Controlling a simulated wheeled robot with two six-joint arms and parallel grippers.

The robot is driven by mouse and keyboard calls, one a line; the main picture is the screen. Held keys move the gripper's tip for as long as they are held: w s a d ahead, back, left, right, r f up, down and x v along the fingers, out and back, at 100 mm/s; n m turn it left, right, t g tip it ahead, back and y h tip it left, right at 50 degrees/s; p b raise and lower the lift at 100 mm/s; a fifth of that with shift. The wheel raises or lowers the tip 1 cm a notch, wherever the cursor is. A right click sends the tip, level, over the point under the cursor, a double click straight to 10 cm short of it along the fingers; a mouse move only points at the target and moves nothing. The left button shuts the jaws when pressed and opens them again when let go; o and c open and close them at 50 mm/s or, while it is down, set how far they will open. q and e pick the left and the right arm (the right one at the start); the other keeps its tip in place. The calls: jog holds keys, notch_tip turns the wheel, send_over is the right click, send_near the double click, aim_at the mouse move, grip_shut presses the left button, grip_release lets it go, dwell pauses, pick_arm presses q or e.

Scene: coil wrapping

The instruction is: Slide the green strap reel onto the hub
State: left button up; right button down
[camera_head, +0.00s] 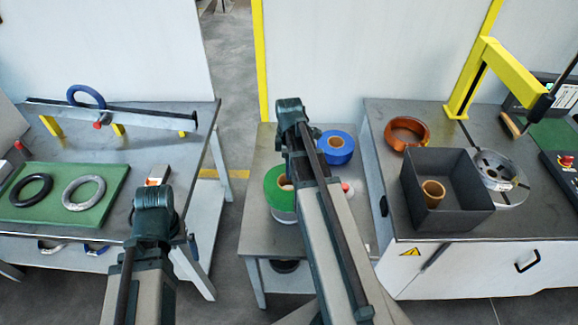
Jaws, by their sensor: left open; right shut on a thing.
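The green strap reel (273,183), with a tan core, is on the small middle table, above a pale white reel-like thing (283,216). My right gripper (292,172) is at the green reel and shut on it; my arm hides the fingertips and part of the reel. The likely hub is in the middle of the grey slotted disc (489,164) on the right bench, apart from the reel. My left gripper (153,210) is open near the front of the left table, with its fingers not clearly visible.
A blue reel (336,148) is behind my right arm. A dark bin (459,215) with a tan roll (433,191) stands before the disc, beside a copper coil (407,132). A yellow arm (484,65) rises behind it. Rings (83,193) lie on a green mat (100,211) at left.

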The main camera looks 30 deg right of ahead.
aim_at(289, 182)
jog(key=shift+f+b, duration=4.05)
dwell(0.5)
jog(key=shift+c, duration=1)
grip_release()
jog(key=shift+r, duration=0.15)
notch_tip(289, 182, up, 14)
jog(key=p, duration=1.4)
jog(key=shift+f, duration=0.2)
jog(key=shift+f, duration=0.1)
